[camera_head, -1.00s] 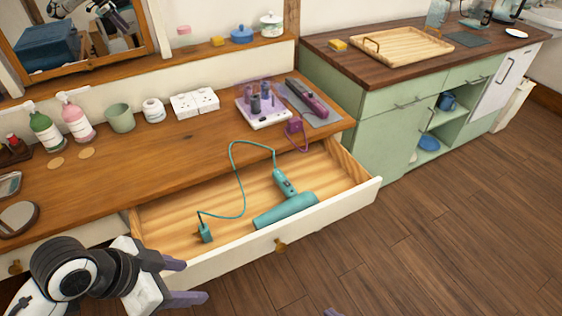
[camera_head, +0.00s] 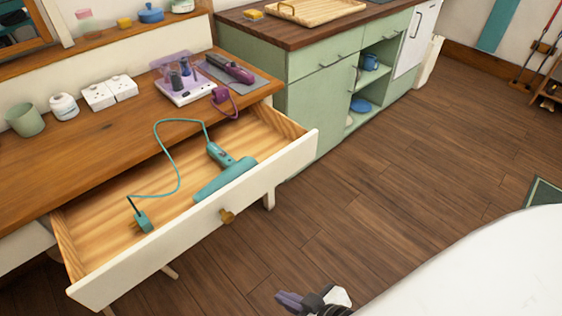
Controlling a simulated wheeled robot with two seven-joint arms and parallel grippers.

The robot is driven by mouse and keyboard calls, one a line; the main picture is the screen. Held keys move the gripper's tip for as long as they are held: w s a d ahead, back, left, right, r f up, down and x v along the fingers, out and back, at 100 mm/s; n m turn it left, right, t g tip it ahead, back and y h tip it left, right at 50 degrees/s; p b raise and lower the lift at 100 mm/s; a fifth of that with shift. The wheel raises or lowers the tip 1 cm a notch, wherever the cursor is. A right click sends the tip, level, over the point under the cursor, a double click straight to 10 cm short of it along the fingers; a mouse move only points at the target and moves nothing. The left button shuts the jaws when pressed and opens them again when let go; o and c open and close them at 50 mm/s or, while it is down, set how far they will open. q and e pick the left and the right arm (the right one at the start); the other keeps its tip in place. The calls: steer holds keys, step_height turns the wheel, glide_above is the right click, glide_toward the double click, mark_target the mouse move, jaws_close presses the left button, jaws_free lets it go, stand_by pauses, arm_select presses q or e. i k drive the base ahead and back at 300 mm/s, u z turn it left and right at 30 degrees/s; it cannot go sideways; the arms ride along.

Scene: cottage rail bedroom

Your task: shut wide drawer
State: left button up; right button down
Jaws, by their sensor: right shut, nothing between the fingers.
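The wide drawer (camera_head: 90,290) stands open, pulled out from under the wooden dressing table (camera_head: 75,170). Its front is white with a round brass-coloured knob (camera_head: 227,216). A teal hair dryer (camera_head: 224,178) lies inside, its cord looping up over the table edge and down to a teal plug (camera_head: 142,221) in the drawer. My right gripper (camera_head: 284,300) is low at the bottom edge, in front of the drawer and apart from it. Its fingers are shut and hold nothing. My left gripper is out of view.
A purple straightener (camera_head: 229,69) lies on a grey mat on the table; its purple plug (camera_head: 222,96) hangs over the drawer's back corner. A green cabinet (camera_head: 310,95) stands right of the table. The wooden floor (camera_head: 380,195) before the drawer is clear.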

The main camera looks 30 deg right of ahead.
mark_target(104, 258)
steer(key=u, duration=0.5)
steer(key=k, duration=1.1)
steer(key=z, duration=0.5)
steer(key=i, duration=0.8)
steer(key=z, duration=0.8)
steer(key=i, duration=0.55)
steer(key=u, duration=0.15)
